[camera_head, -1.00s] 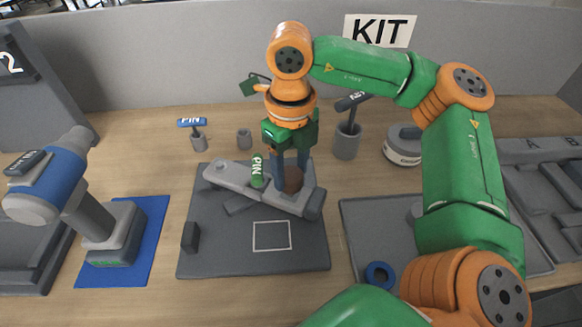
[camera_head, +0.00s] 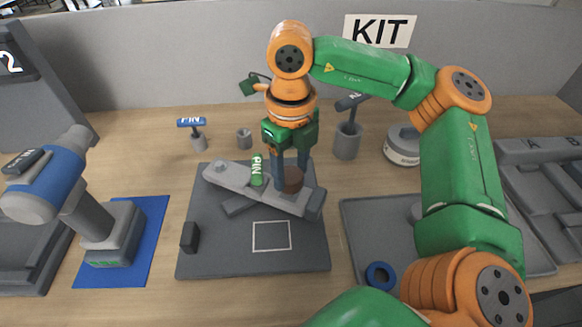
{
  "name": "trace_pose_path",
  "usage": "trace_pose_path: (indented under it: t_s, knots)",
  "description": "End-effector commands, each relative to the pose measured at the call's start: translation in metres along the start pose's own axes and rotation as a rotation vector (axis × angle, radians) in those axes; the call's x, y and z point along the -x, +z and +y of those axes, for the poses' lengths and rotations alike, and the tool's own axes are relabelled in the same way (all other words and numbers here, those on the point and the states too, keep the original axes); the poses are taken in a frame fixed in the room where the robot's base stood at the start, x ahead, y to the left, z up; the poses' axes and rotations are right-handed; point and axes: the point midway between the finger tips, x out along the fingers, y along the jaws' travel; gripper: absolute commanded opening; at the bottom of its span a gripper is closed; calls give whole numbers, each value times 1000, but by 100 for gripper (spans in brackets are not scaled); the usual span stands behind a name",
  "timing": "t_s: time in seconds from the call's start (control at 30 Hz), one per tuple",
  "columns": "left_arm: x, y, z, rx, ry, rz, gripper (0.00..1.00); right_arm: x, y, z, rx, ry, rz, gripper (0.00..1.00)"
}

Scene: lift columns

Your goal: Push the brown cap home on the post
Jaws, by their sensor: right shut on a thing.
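The brown cap (camera_head: 293,181) sits at the right part of a light grey bar-shaped part (camera_head: 238,182) on the dark grey mat (camera_head: 205,255). My right gripper (camera_head: 291,175) points down from above with its fingers at the cap, and it is shut on the cap. The post under the cap is hidden, so I cannot tell how far down the cap sits. A green pin (camera_head: 257,172) stands upright in the bar beside the cap. My left gripper does not show.
A round canister (camera_head: 402,146) is at the right. A blue ring (camera_head: 380,275) lies on the right tray (camera_head: 360,225). A blue drill (camera_head: 55,185) stands left.

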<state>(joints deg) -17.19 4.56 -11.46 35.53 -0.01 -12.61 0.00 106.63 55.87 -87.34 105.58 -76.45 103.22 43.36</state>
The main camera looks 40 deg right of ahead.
Motion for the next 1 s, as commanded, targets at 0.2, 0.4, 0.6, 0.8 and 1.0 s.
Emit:
trace_pose_path:
  t_s: [0.2,0.4,0.6,0.8,1.0]
  knots:
    - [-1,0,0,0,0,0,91,-3,-2,0,3,1,9,3]
    - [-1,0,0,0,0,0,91,-3,-2,0,3,0,9,76]
    - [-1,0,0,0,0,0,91,-2,-1,0,2,0,6,92]
    - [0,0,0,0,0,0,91,-1,-1,0,1,0,4,100]
    - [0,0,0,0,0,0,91,-1,-1,0,1,0,3,100]
